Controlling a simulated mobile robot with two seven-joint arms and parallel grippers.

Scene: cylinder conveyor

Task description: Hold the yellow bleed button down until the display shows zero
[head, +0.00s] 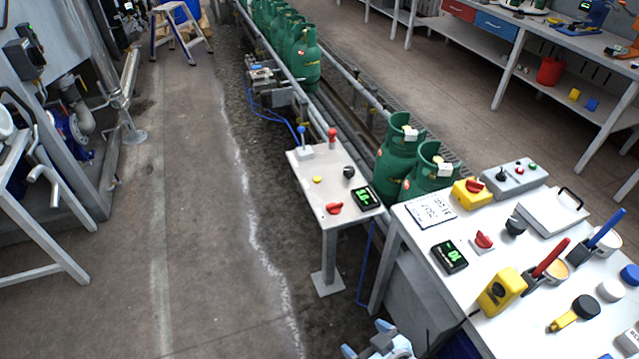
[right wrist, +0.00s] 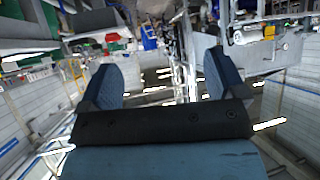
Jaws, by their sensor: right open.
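A small yellow button (head: 317,180) sits on the top of a small pedestal table (head: 310,200) in the middle of the head view. A black display (head: 366,198) with green digits lies on the same table, to the button's right; its digits are too small to read surely. My right gripper (head: 367,339) is at the bottom edge of the head view, well below and apart from the table. Its two blue fingers stand apart with nothing between them, as the right wrist view (right wrist: 160,80) also shows. My left gripper is out of view.
The pedestal also carries a red knob (head: 333,208), a black knob (head: 349,172) and blue and red levers. A white bench (head: 415,238) at right holds a second display (head: 449,257) and tools. Green cylinders (head: 398,150) line the conveyor.

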